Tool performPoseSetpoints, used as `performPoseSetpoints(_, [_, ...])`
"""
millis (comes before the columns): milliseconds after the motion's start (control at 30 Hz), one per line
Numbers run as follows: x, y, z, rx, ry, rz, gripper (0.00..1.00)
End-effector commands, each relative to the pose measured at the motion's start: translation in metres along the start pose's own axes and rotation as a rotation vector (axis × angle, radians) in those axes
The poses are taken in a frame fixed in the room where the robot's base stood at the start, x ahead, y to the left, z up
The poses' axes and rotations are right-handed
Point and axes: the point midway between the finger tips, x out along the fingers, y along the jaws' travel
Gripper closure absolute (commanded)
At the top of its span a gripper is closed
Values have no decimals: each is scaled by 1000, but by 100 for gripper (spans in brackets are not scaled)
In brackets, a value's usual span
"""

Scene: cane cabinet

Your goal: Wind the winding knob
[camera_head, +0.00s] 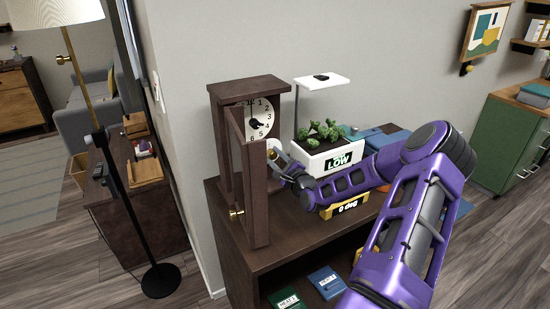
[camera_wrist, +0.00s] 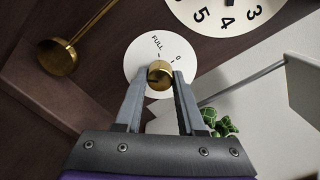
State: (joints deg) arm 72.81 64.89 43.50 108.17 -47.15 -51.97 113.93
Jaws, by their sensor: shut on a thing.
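The winding knob (camera_wrist: 160,74) is a small brass knob in the middle of a white round dial (camera_wrist: 134,61) marked "FULL" and "0". My gripper (camera_wrist: 161,80) has its two grey fingers on either side of the knob and is shut on it. In the head view my gripper (camera_head: 277,164) reaches into the lower front of the brown wooden clock (camera_head: 248,87). The clock face (camera_head: 262,112) is white with black numbers, and it also shows at the top of the wrist view (camera_wrist: 222,22). The clock's door (camera_head: 256,195) stands open toward the front.
A brass pendulum (camera_wrist: 57,56) hangs left of the dial in the wrist view. A planter marked "LOW" (camera_head: 338,160) with green plants stands right of the clock. A yellow "0 deg" box (camera_head: 346,206) is below my forearm. The cabinet top (camera_head: 290,222) is bare in front.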

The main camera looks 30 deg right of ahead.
Motion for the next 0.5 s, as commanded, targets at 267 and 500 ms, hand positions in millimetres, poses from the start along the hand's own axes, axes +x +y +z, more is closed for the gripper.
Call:
performPoseSetpoints(267, [0, 0, 0, -1, 0, 1, 31])
performPoseSetpoints(500, [0, 0, 0, -1, 0, 0, 31])
